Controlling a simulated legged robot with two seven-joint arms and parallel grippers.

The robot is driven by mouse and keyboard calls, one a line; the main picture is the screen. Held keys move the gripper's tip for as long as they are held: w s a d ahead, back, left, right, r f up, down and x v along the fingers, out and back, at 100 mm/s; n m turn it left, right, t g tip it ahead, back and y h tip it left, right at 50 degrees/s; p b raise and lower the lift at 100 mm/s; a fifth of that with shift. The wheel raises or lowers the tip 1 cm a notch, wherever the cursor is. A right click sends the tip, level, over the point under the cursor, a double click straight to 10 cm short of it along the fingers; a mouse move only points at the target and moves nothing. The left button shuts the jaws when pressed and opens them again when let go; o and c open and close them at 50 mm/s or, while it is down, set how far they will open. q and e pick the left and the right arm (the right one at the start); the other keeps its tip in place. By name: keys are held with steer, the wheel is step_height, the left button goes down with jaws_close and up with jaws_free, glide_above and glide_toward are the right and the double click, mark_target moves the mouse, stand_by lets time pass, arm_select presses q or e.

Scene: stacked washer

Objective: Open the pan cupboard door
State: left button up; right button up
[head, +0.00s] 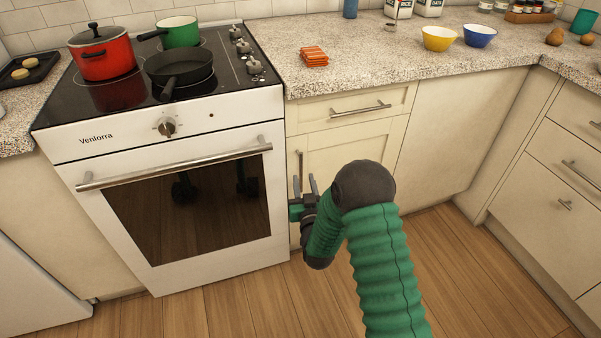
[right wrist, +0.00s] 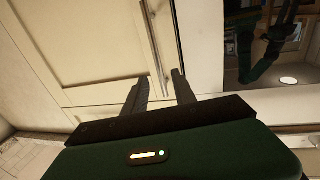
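The cream cupboard door (head: 340,152) sits under a drawer, just right of the oven, and looks closed. Its upright bar handle (head: 300,165) is near the door's left edge; the handle also shows in the right wrist view (right wrist: 154,42). My right gripper (head: 305,184) is in front of the handle, and my green arm hides the door's lower part. In the right wrist view my right gripper (right wrist: 162,82) is open, with the handle's end lying between the two finger directions. I cannot tell whether they touch it. My left gripper is not in view.
The oven (head: 180,215) with its bar handle (head: 175,168) stands directly left of the cupboard. A drawer with a handle (head: 360,109) is above the door. Plain cabinet panels (head: 450,140) are to the right. The wooden floor (head: 480,270) in front is clear.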

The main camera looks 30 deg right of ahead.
mark_target(301, 169)
steer(key=b+x, duration=0.1)
steer(key=x, duration=0.5)
steer(key=shift+w+d, duration=0.15)
steer(key=shift+w, duration=0.2)
steer(key=shift+c, duration=0.4)
jaws_close()
stand_by(0.5)
